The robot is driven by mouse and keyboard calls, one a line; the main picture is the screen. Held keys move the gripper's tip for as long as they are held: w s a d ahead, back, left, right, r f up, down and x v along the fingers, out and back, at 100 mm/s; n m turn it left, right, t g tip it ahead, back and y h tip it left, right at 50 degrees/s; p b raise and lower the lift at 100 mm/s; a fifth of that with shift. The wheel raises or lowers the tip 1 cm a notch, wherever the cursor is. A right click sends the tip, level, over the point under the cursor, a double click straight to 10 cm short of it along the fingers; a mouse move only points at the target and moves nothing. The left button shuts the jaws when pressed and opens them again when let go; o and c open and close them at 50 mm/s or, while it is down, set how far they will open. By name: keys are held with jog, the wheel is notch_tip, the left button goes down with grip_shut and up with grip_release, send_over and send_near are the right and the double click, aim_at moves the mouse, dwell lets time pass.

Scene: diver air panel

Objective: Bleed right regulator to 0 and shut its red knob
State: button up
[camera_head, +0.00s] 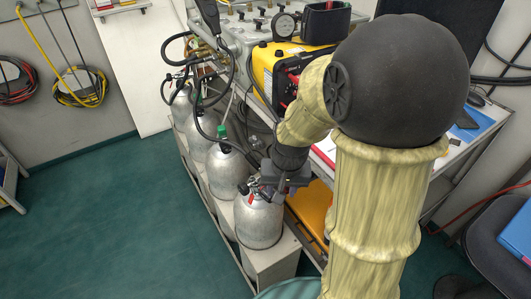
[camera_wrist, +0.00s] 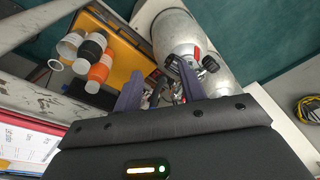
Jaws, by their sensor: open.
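The nearest silver cylinder (camera_head: 258,222) stands at the front end of a row, with black and metal valve fittings on top. A small red part (camera_head: 250,200) shows at its neck. In the wrist view, the cylinder (camera_wrist: 178,35) carries a red part (camera_wrist: 197,52) and a black knob (camera_wrist: 210,64). My gripper (camera_head: 268,186) is at the top of this cylinder. In the wrist view my gripper (camera_wrist: 158,92) is open, with metal fittings seen between and beyond its fingers. I cannot tell whether it touches them. No readable gauge on this regulator shows.
More silver cylinders (camera_head: 225,170) with black hoses stand in the row behind. A yellow case (camera_head: 264,72) and a round gauge (camera_head: 285,25) are on the bench above. An orange tray (camera_wrist: 105,45) with bottles lies beside the cylinder. Green floor is free at left.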

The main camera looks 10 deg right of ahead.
jog(key=w+r+m+g+p, duration=0.1)
jog(key=w+r+m+p, duration=0.7)
jog(key=w+p, duration=0.7)
notch_tip(320, 180, up, 3)
jog(key=shift+w+a+f+g+p, duration=0.1)
jog(key=shift+w+a+g+p, duration=0.1)
jog(key=shift+g+p, duration=0.25)
notch_tip(320, 180, down, 17)
jog(key=shift+f+p, duration=0.2)
jog(key=shift+p, duration=0.45)
grip_shut()
